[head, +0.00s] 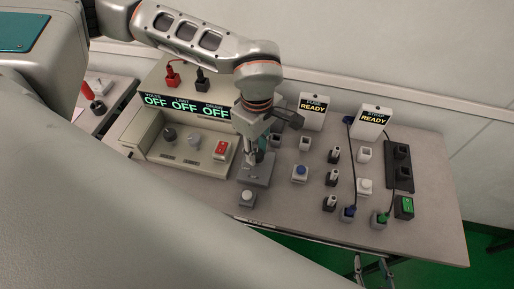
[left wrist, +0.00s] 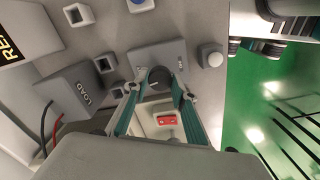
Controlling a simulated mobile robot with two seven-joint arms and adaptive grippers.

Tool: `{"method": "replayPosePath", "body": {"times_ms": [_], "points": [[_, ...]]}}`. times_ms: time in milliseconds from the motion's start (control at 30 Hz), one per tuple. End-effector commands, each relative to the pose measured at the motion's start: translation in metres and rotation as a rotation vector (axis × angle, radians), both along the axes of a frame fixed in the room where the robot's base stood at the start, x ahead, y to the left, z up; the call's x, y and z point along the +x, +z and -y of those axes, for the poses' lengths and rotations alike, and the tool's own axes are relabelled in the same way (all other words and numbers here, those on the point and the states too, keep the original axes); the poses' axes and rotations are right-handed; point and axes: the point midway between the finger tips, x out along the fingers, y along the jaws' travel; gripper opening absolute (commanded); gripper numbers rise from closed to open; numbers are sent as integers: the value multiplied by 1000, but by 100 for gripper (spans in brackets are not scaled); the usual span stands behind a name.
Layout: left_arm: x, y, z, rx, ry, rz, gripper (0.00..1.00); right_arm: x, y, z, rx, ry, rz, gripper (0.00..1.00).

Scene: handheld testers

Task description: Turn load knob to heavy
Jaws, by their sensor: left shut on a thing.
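My left gripper (head: 252,157) reaches down from above onto a grey base plate (head: 262,172) on the bench. In the left wrist view the same plate (left wrist: 178,55) carries a dark round knob (left wrist: 160,77). The left gripper's teal-padded fingers (left wrist: 157,92) are shut on the knob, one on each side. A light mark shows on the knob, but I cannot read its setting. A grey box marked LOAD (left wrist: 78,92) stands beside the plate. My right gripper (head: 372,268) is low, past the bench's front edge, with its fingers apart and nothing seen between them.
A tester console (head: 185,145) with OFF displays and a red switch (head: 221,149) stands left of the gripper. A white-capped button (head: 247,197) sits close in front of the plate. Several sockets, plugs and READY boxes (head: 372,122) crowd the right side.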

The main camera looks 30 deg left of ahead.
Motion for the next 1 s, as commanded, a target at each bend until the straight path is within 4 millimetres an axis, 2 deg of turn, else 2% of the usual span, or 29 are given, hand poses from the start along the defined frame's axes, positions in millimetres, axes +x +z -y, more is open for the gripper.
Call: {"method": "replayPosePath", "body": {"times_ms": [367,867,900,967,1000], "points": [[1,2,0,-1,-148,4,4,0,2,0,0,0,1,40],[1,1,0,-1,-168,5,4,0,1,0,0,0,0,40],[1,1,0,-1,-168,5,28,0,1,0,0,0,0,40],[1,1,0,-1,-168,4,42,0,1,0,0,0,0,40],[1,1,0,-1,-168,4,42,0,1,0,0,0,0,40]]}}
